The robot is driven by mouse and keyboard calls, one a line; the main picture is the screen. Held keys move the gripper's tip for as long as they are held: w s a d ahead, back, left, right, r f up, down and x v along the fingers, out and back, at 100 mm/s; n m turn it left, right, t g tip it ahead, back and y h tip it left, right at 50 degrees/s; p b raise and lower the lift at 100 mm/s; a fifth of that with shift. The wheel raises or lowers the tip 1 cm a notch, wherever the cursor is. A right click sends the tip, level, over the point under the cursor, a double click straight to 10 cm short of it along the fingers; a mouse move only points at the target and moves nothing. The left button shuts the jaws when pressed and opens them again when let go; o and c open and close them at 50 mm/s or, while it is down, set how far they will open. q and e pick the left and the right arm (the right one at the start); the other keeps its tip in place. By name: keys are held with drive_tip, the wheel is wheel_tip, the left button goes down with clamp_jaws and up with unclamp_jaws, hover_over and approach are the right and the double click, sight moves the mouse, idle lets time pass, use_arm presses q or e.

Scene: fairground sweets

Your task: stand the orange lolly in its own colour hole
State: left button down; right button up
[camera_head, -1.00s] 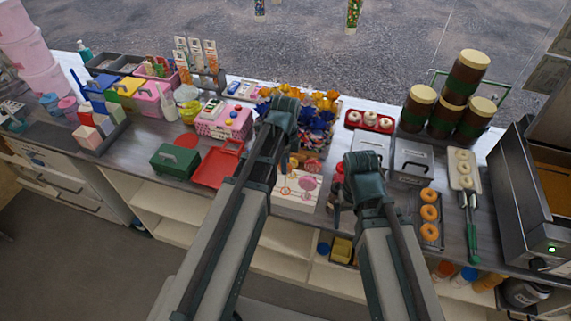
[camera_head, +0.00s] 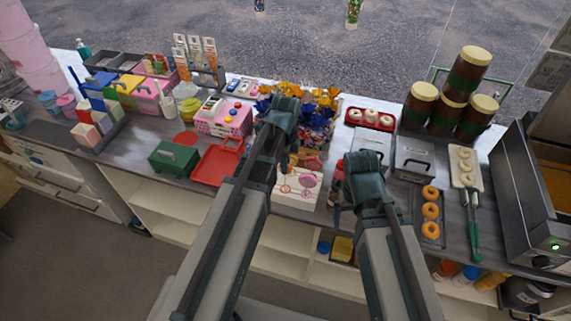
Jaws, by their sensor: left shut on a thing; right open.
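The white lolly stand (camera_head: 296,201) lies near the counter's front edge, with coloured rings on its top. A pink lolly (camera_head: 310,180) shows at its right side. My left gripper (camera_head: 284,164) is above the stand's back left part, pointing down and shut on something. A small orange patch beside its fingers looks like the orange lolly (camera_head: 293,159), mostly hidden by the gripper and arm. I cannot tell whether it touches the stand. My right gripper (camera_head: 338,193) is open and empty, right of the stand, its fingers partly hidden by its wrist.
Blue and gold wrapped sweets (camera_head: 318,112) stand close behind the stand. A red tray (camera_head: 215,166) and a green box (camera_head: 174,158) are to the left. Grey lidded bins (camera_head: 413,158) and a rack of doughnuts (camera_head: 430,211) are to the right.

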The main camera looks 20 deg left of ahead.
use_arm(q)
drive_tip(key=shift+f, duration=0.2)
drive_tip(key=shift+f+b, duration=0.65)
idle(0.3)
drive_tip(key=shift+f+b, duration=1.15)
drive_tip(key=shift+b, duration=0.05)
drive_tip(key=shift+c, duration=1)
unclamp_jaws()
drive_tip(key=shift+r, duration=0.1)
